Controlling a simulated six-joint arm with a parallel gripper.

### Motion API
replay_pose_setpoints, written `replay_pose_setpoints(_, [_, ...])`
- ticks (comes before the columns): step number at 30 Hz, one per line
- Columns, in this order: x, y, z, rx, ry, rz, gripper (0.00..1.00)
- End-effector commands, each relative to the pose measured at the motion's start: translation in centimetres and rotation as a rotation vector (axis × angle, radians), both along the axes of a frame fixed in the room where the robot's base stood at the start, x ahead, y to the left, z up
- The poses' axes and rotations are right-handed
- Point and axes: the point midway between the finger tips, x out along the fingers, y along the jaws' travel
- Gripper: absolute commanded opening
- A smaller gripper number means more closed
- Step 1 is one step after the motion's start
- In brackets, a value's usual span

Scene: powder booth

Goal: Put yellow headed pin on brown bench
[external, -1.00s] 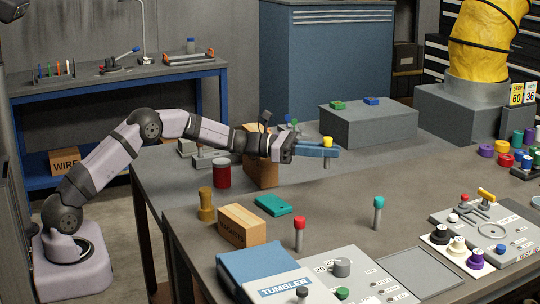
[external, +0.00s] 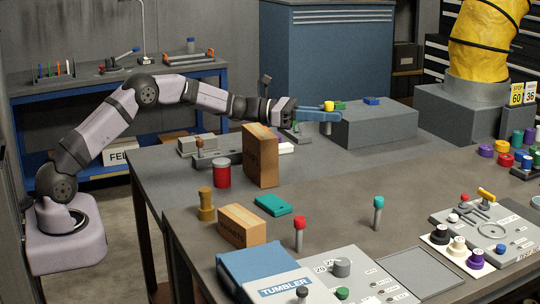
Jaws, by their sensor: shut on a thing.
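The yellow headed pin (external: 329,106) is held upright in my gripper (external: 325,115), its yellow head above the blue fingers and its grey shank partly hidden by them. My gripper is shut on it, at the front left edge of the grey block (external: 375,128) in the external view. The brown bench (external: 340,215) spreads below and in front, with a red headed pin (external: 299,230) and a teal headed pin (external: 378,210) standing on it.
A tall brown box (external: 261,157) and a red can (external: 222,174) stand left of my gripper. A smaller box (external: 242,226), a teal block (external: 273,205) and a brass piece (external: 206,205) are nearer. The bench's middle has bare room.

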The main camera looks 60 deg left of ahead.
Motion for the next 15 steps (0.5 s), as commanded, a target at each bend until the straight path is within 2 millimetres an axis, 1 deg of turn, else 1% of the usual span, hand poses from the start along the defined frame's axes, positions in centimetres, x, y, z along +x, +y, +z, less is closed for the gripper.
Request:
replay_pose_setpoints(1, [0.0, 0.0, 1.6, -0.001, -0.001, 0.000, 0.00])
replay_pose_setpoints(4, [0.0, 0.0, 2.4, 0.000, 0.000, 0.000, 0.00])
replay_pose_setpoints(8, [0.0, 0.0, 2.8, 0.000, 0.000, 0.000, 0.00])
replay_pose_setpoints(15, [0.0, -0.2, 2.6, 0.000, 0.000, -0.002, 0.00])
